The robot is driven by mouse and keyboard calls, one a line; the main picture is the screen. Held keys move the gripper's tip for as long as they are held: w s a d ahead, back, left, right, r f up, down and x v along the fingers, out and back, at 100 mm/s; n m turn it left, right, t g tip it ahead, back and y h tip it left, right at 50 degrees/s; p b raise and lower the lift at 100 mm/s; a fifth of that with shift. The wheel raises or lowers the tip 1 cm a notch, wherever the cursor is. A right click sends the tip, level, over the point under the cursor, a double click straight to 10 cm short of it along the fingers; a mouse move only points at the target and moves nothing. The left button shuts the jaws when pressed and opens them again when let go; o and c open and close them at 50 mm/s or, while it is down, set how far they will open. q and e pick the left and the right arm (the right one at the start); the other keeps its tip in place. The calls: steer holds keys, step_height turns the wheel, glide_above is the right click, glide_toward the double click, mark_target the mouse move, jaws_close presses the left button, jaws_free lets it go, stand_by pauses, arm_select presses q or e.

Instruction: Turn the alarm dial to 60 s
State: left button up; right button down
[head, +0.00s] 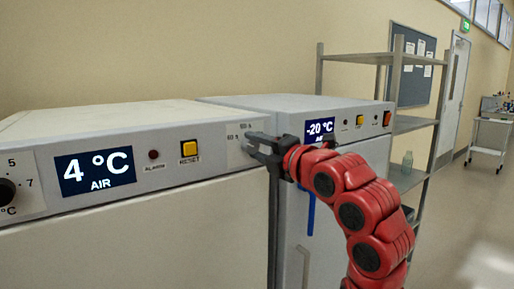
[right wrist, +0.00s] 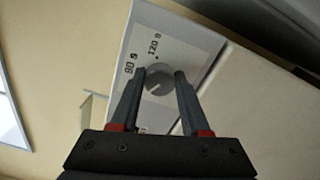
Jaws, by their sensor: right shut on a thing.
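The alarm dial (right wrist: 159,79) is a small round grey knob on a white scale plate, with "90 s" and "120 s" readable near it in the right wrist view. My right gripper (right wrist: 159,76) has one finger on each side of the dial and is shut on it. A pale mark shows on the knob, but I cannot tell for sure which value it points to. In the head view my right gripper (head: 262,150) reaches the scale plate (head: 238,148) at the right end of the 4 °C unit's panel and hides the dial. My left gripper is out of view.
The 4 °C display (head: 95,172), the alarm lamp (head: 153,155) and the yellow reset button (head: 189,148) are left of the plate. The -20 °C unit (head: 325,112) stands to the right, with metal shelving (head: 412,124) beyond it.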

steer(key=shift+f, duration=0.15)
steer(key=shift+c, duration=1.9)
jaws_free()
steer(key=b+v, duration=0.1)
steer(key=v, duration=1.6)
steer(key=shift+s, duration=0.15)
steer(key=shift+d, duration=0.1)
